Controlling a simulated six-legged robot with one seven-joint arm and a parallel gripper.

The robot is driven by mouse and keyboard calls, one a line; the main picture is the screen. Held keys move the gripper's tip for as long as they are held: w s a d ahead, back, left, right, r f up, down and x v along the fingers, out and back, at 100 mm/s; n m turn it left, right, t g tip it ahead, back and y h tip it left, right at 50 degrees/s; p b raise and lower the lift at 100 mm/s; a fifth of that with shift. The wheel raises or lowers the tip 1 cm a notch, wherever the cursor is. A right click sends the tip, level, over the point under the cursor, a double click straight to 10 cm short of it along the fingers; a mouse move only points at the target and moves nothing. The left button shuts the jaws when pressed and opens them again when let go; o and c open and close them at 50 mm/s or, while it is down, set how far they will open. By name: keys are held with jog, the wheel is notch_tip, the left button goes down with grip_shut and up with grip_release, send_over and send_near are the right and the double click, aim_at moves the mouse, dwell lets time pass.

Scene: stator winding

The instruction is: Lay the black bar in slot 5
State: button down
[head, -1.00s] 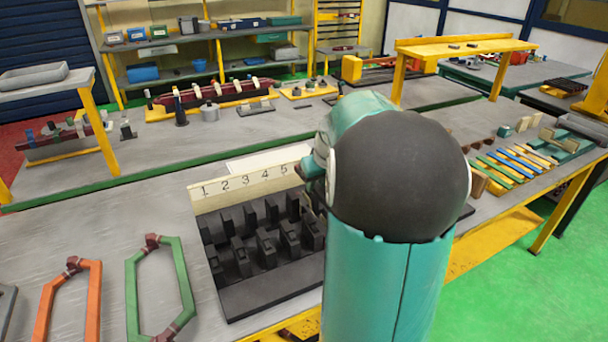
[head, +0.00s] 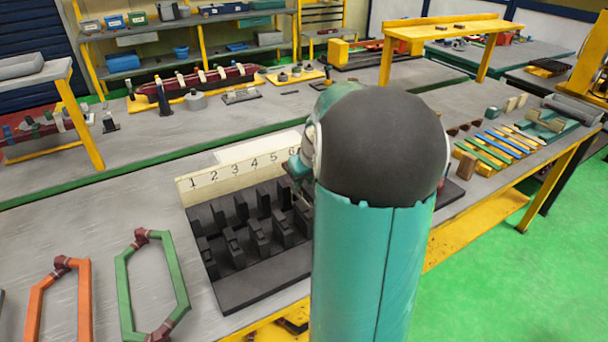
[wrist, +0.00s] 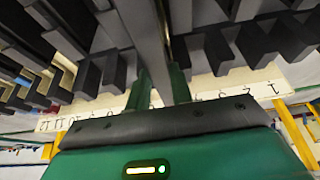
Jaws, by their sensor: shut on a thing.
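The slotted black block (head: 245,290) lies on the near bench, with a cream board numbered from 1 to 6 in view (head: 215,178) behind it. My gripper (wrist: 158,80) shows two green fingers in the wrist view, shut on a long dark grey bar (wrist: 146,35) that runs up between them. Rows of black slot posts (wrist: 235,42) stand on both sides of the bar. In the head view my gripper is mostly hidden behind my arm, near numbers 5 and 6. I cannot tell which slot the bar lines up with, or whether it touches the block.
An orange frame (head: 38,300) and a green frame (head: 121,280) lie left of the block. Coloured strips (head: 497,150) and brown blocks (head: 466,163) lie on the bench to the right. A maroon machine part (head: 205,82) stands on the far bench.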

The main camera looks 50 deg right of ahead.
aim_at(306, 185)
jog(key=shift+f, duration=1.05)
dwell(0.4)
jog(key=shift+f, duration=0.35)
jog(key=shift+f, duration=1.2)
dwell(0.7)
jog(key=c, duration=1.2)
grip_release()
jog(key=shift+o, duration=0.2)
jog(key=shift+r, duration=0.1)
jog(key=shift+r, duration=0.4)
jog(key=shift+r, duration=0.35)
